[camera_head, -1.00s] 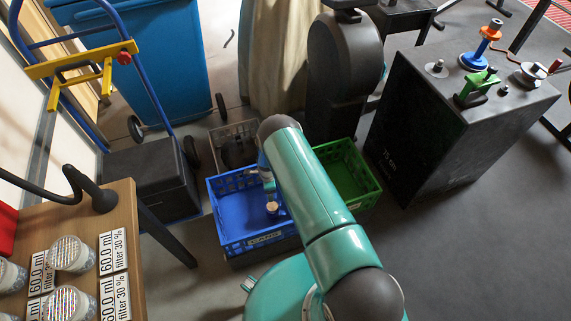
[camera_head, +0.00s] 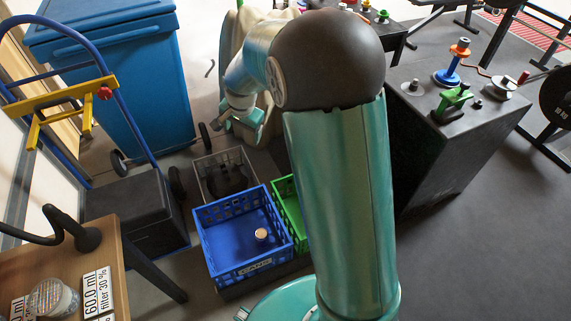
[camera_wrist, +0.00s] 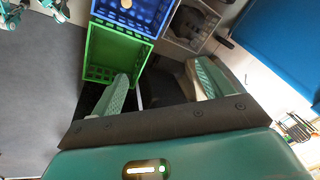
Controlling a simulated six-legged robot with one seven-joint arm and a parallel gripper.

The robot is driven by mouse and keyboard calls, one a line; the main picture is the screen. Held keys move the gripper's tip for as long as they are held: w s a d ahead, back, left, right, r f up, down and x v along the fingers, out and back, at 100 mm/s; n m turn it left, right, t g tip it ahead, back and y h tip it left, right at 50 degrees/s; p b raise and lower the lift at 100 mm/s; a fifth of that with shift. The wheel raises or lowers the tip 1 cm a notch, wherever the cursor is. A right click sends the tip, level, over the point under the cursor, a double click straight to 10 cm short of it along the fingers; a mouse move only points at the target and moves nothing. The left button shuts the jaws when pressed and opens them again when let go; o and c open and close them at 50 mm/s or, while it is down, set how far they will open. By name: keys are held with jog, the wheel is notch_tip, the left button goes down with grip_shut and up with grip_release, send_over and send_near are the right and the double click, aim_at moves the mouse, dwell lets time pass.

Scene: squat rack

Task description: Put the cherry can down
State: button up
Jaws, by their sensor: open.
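A small can with a pale round top (camera_head: 261,234), which I take to be the cherry can, stands in the blue crate (camera_head: 214,266) marked CANS. Its label cannot be read. It also shows at the top edge of the wrist view (camera_wrist: 126,3), inside the blue crate (camera_wrist: 151,31). My gripper (camera_wrist: 160,85) is open, with nothing between its fingers, and clear of the can. In the head view my gripper (camera_head: 238,122) is raised beyond the crates, small and partly turned away.
A green crate (camera_head: 287,205), partly hidden by my arm, adjoins the blue one. A grey wire crate (camera_head: 222,160) sits behind. A black box (camera_head: 140,205), a blue bin (camera_head: 125,85) and a wooden table (camera_head: 130,275) stand left. A dark block (camera_head: 455,145) with stacked parts stands right.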

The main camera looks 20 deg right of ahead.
jog(key=s+r+n+t, duration=0.1)
jog(key=s+r+n, duration=0.3)
jog(key=s+r, duration=0.9)
jog(key=s+r+n, duration=0.2)
jog(key=s+n, duration=0.1)
jog(key=s, duration=0.5)
jog(key=s+r+n+t, duration=0.1)
jog(key=s+r+n, duration=0.1)
jog(key=s, duration=0.7)
jog(key=shift+n+t, duration=0.3)
jog(key=shift+n, duration=0.2)
